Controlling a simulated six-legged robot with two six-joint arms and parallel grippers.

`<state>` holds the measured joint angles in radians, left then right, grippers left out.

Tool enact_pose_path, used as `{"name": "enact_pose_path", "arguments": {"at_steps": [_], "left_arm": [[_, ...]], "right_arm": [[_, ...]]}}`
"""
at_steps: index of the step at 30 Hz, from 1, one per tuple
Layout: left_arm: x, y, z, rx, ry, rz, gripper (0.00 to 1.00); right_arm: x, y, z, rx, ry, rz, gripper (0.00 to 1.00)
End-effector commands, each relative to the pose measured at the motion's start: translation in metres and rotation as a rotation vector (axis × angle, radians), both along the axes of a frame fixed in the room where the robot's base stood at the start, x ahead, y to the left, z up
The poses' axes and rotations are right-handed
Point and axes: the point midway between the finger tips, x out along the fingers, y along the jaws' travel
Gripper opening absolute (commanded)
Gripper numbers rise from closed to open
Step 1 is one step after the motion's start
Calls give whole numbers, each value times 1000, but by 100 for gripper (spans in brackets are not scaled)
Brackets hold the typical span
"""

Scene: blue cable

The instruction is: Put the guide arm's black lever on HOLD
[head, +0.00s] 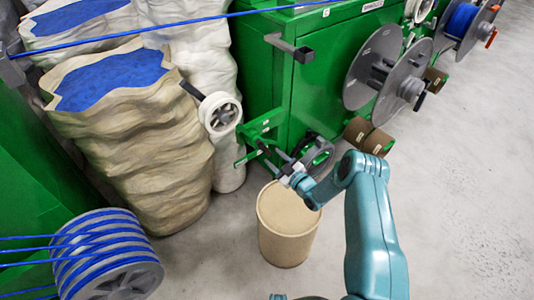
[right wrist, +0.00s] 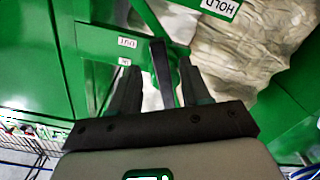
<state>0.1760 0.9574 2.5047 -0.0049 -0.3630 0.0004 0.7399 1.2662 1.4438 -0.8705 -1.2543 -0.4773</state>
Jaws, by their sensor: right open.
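The black lever (right wrist: 163,82) shows in the right wrist view as a dark upright bar in front of a green bracket (right wrist: 95,42). My right gripper (right wrist: 157,67) is open, with one dark finger on each side of the lever; I cannot tell whether either finger touches it. A white HOLD label (right wrist: 220,8) is at the upper right, away from the lever's top. A label that seems to read OUT (right wrist: 127,43) is left of the lever. In the head view my right gripper (head: 287,169) is at the green bracket (head: 262,132), where the lever is too small to make out. My left gripper is not in view.
A tan drum (head: 287,222) stands below my right gripper. A white pulley (head: 219,113) and a green machine (head: 340,50) with a grey reel (head: 374,68) are close by. Sacks (head: 140,140) and a blue cable spool (head: 108,255) stand left. Floor at right is clear.

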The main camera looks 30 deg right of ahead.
Motion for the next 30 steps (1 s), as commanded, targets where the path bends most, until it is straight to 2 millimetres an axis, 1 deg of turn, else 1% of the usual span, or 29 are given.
{"name": "enact_pose_path", "arguments": {"at_steps": [1,3,7,12,19,20,21,23,24,30], "left_arm": [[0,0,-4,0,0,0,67],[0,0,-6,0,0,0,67],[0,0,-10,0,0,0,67],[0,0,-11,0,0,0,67],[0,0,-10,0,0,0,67],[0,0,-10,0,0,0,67],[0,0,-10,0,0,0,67],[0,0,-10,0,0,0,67],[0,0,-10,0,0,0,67],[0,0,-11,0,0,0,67]], "right_arm": [[12,2,-2,-2,-3,1,47],[24,4,-2,-2,-2,2,47],[41,5,-1,-1,-2,1,47],[49,5,0,1,0,0,47],[50,5,0,1,1,0,47],[50,5,0,1,1,0,40],[50,5,0,1,1,0,27],[50,5,0,1,1,0,8],[50,5,0,1,1,0,0],[50,5,0,4,1,0,0]]}}
